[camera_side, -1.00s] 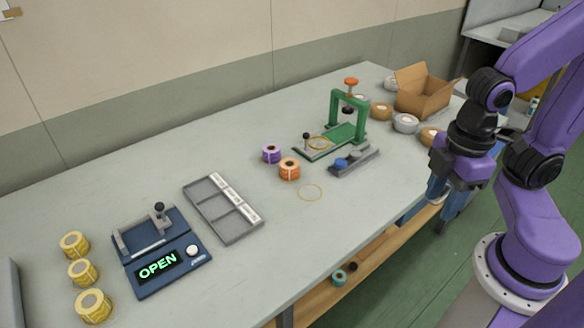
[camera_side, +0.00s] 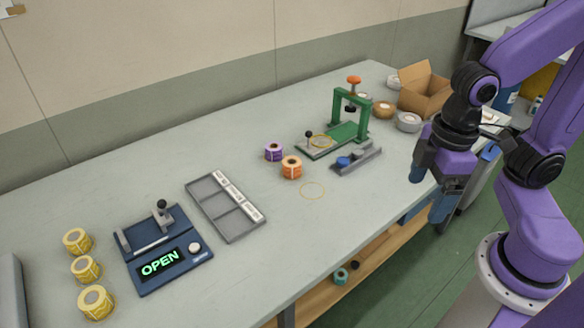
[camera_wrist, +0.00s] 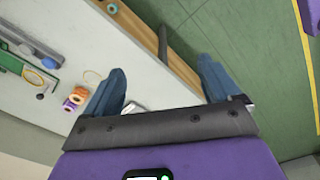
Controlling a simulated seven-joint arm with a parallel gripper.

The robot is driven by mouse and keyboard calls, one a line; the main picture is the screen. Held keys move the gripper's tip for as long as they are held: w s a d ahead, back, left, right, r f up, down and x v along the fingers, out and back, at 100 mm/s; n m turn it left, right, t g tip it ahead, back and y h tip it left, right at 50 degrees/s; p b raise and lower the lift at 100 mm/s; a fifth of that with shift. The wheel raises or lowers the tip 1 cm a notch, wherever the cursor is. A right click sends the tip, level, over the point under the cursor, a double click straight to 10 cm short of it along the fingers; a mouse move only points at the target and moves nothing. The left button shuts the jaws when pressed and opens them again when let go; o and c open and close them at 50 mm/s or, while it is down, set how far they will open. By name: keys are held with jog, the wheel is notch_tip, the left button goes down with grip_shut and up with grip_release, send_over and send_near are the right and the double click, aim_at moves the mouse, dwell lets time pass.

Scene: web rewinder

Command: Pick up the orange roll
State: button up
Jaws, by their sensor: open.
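The orange roll (camera_side: 292,167) stands on the grey table, just right of and in front of the purple roll (camera_side: 273,152). A thin yellow ring (camera_side: 312,190) is marked on the table near it. My gripper (camera_side: 428,190) is open and empty at the table's right front edge, well to the right of the orange roll. In the wrist view, the fingers of my gripper (camera_wrist: 163,88) are wide apart with nothing between them. The orange roll (camera_wrist: 69,105) shows there to the left of the left finger, close to the purple roll (camera_wrist: 77,94).
A green press (camera_side: 345,128) and a grey tray with blue parts (camera_side: 358,160) stand between the rolls and my arm. A divided grey tray (camera_side: 226,207), a blue fixture reading OPEN (camera_side: 163,250) and yellow rolls (camera_side: 85,269) lie left. A cardboard box (camera_side: 423,92) stands at the back right.

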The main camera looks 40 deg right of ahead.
jog(key=w+a+f+m+t+h, duration=0.15)
jog(key=w+m, duration=0.25)
jog(key=w, duration=0.4)
jog(key=w+a+r+m+y, duration=0.1)
jog(key=w+a+m, duration=0.25)
jog(key=w, duration=0.55)
jog(key=m+t+h, duration=0.1)
jog(key=m+h, duration=0.2)
jog(key=m, duration=0.8)
send_over(292, 163)
jog(key=s+a, duration=0.2)
jog(key=s, duration=0.1)
jog(key=shift+y, duration=0.25)
jog(key=f, duration=1.7)
jog(key=shift+w+a+f, duration=0.15)
jog(key=shift+w+a, duration=0.05)
jog(key=shift+t, duration=0.25)
jog(key=shift+x, duration=3.1)
jog(key=shift+s, duration=0.15)
jog(key=c, duration=1.1)
